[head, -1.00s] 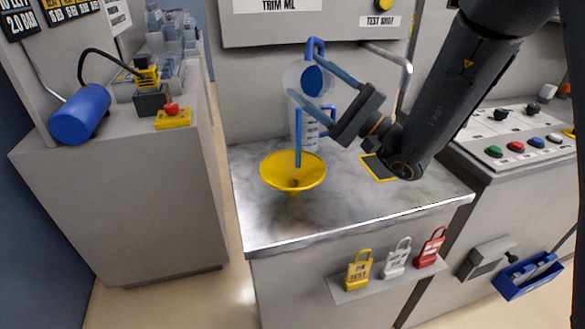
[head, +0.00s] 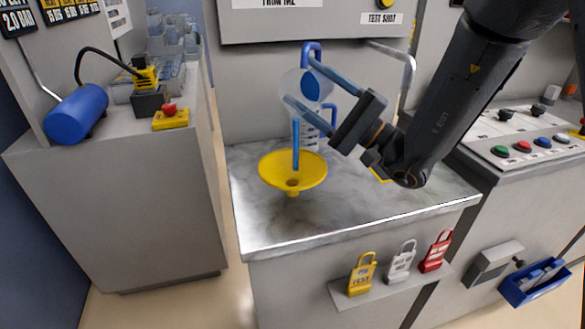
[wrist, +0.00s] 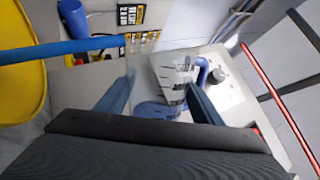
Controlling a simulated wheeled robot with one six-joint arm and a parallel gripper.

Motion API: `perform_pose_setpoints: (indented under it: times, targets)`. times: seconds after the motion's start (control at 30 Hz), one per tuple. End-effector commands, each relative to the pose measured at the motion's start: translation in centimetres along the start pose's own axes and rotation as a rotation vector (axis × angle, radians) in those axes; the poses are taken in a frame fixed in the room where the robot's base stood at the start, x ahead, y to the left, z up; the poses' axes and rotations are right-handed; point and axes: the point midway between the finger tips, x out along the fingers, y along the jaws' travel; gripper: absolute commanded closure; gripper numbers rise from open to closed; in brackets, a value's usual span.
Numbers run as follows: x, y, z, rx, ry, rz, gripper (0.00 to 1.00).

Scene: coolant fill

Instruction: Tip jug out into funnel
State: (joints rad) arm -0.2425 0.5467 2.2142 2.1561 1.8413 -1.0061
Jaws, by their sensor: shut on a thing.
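My gripper (head: 300,82) is shut on a clear jug (head: 291,82) with a blue handle and blue liquid inside. The jug is tipped over above the bench, its handle at the top. A straight blue stream (head: 296,145) runs down from it into the yellow funnel (head: 275,165), which stands upright on the bench. In the wrist view, the stream (wrist: 60,50) crosses the left side in front of the funnel (wrist: 18,85), and blue liquid shows between the fingers. The funnel's outlet is hidden from the wrist camera.
The grey bench top (head: 350,205) is clear in front. A control panel (head: 530,140) is at right; a blue cylinder (head: 75,115) is at left.

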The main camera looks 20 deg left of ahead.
Motion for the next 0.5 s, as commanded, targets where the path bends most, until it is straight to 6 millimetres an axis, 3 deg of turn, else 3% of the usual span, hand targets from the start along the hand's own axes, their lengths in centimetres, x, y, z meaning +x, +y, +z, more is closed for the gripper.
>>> perform_pose_setpoints:
  times: [0.5]
  targets:
    - [-0.29, 0.5, 0.41, -0.058, -0.03, -0.001, 0.77]
